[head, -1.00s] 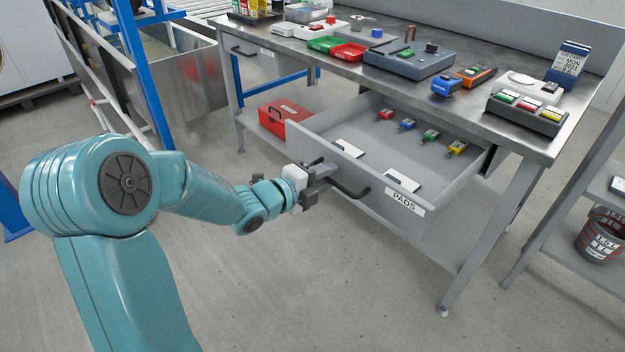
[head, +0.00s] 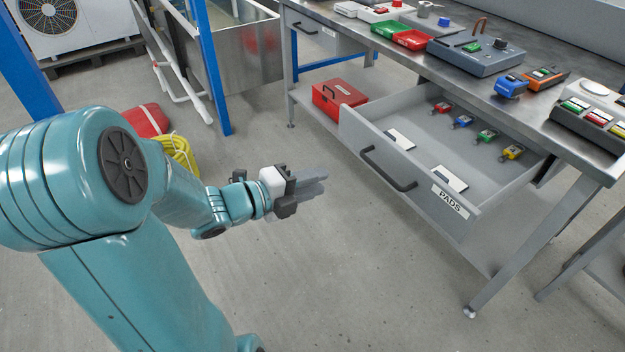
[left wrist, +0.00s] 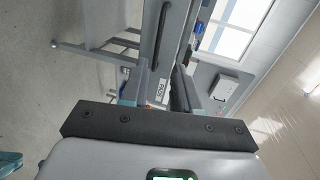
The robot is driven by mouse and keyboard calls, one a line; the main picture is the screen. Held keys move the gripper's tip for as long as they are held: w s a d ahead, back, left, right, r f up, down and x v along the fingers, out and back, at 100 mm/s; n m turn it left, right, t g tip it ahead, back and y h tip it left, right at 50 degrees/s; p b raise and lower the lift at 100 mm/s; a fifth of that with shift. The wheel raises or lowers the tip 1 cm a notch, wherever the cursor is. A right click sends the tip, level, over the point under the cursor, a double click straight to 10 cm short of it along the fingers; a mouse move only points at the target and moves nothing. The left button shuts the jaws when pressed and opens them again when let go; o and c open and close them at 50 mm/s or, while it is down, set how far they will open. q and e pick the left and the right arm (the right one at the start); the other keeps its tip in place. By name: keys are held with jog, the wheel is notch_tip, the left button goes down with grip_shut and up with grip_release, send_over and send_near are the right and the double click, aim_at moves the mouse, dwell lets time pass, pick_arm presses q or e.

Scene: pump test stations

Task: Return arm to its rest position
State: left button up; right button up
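My left arm comes in from the left in the head view. Its gripper (head: 308,188) hangs in free air over the floor, left of the open drawer and clear of it. The fingers are apart with nothing between them; the left wrist view shows a gap between the fingers (left wrist: 158,92). The grey drawer (head: 417,187) labelled PADS is pulled out of the bench, and its black handle (head: 388,170) is apart from the gripper. The handle also shows in the left wrist view (left wrist: 161,35). My right gripper is in neither view.
The drawer holds two white pads and several small coloured items. A red toolbox (head: 338,95) stands on the bench's lower shelf. A blue post (head: 208,65), a yellow hose coil (head: 180,152) and a red item (head: 146,121) are near my arm. The floor below the gripper is clear.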

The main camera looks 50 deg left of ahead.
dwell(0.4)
pick_arm(q)
jog(key=w+d+f+n+g+h, duration=0.15)
jog(key=w+d+f+h, duration=0.25)
jog(key=d+f, duration=0.45)
jog(key=w+d+f+n+g+h, duration=0.1)
jog(key=w+d+f+g+h, duration=0.35)
jog(key=d, duration=0.75)
jog(key=s+d+f+n+g+y, duration=0.1)
jog(key=d+f+n, duration=0.15)
jog(key=f, duration=0.35)
jog(key=s+d+f+n+g+y, duration=0.1)
jog(key=d+f+n, duration=0.1)
jog(key=d+f, duration=0.25)
jog(key=s+f+n+g+y, duration=0.4)
jog(key=s+f+n+g, duration=0.3)
jog(key=s+f+n, duration=0.55)
notch_tip(320, 180, up, 26)
jog(key=n+p, duration=0.1)
jog(key=p, duration=2.4)
jog(key=shift+r, duration=0.15)
jog(key=shift+s+a+n+h, duration=0.1)
jog(key=shift+a+n+h, duration=0.05)
jog(key=shift+n+h, duration=0.1)
